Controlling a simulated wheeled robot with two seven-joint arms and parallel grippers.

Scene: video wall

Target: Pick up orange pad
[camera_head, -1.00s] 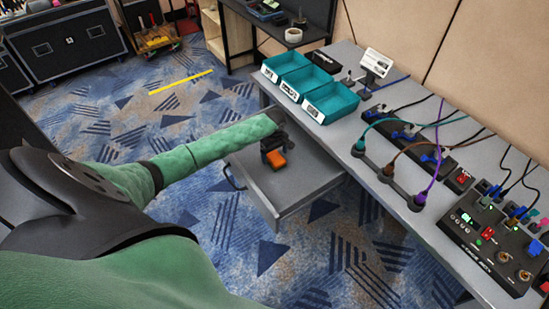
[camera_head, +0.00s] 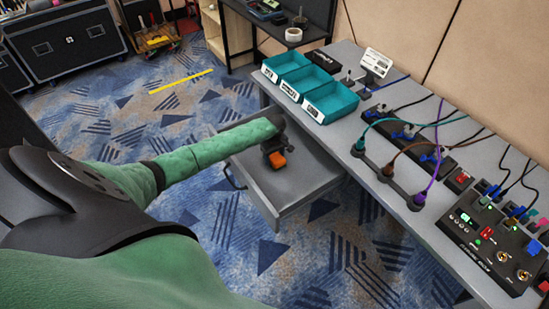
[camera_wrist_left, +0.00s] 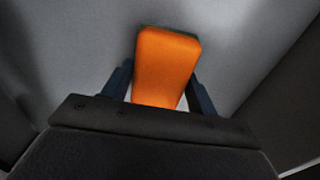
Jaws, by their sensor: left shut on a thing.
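The orange pad (camera_head: 277,159) is in the open grey drawer (camera_head: 305,180) below the desk. My left gripper (camera_head: 272,150) reaches into the drawer and is shut on the pad. In the left wrist view the pad (camera_wrist_left: 165,62) stands out between the two dark fingers (camera_wrist_left: 160,90), one on each side of it. The pad's near end is hidden behind the gripper body. I cannot tell whether the pad touches the drawer floor. My right gripper is not in view.
The grey desk (camera_head: 385,215) beside the drawer holds teal bins (camera_head: 332,100), power strips with cables (camera_head: 400,130) and a black control box (camera_head: 490,245). The drawer's front edge and handle (camera_head: 232,178) are close to my left arm. Patterned carpet is clear below.

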